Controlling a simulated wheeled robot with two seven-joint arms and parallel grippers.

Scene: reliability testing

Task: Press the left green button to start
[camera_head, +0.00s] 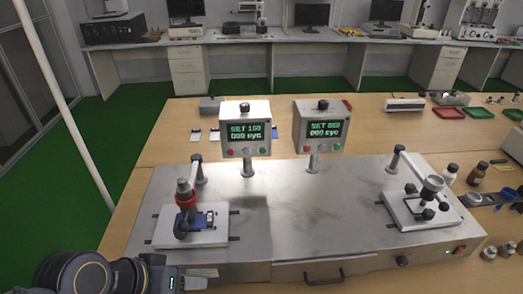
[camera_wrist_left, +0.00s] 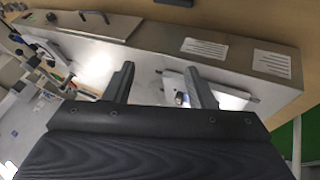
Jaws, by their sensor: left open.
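The left control box (camera_head: 245,127) stands on a post at the back of the steel bench, its screen lit with "SET 150" and "000 cyc". Its green button (camera_head: 264,151) is at the lower right of its front, with a red button (camera_head: 231,152) at the lower left. The right control box (camera_head: 322,127) has a similar lit screen and its own green button (camera_head: 338,147). My left gripper (camera_head: 160,280) is low at the front left, well apart from the buttons. In the left wrist view it is open and empty (camera_wrist_left: 161,85). My right gripper is not in view.
A left test fixture (camera_head: 188,215) with a red-collared post stands between my left gripper and the left box. A right fixture (camera_head: 421,207) stands at the bench's right end. The steel bench top (camera_head: 300,215) between them is clear. A drawer handle (camera_head: 323,278) sticks out at the front.

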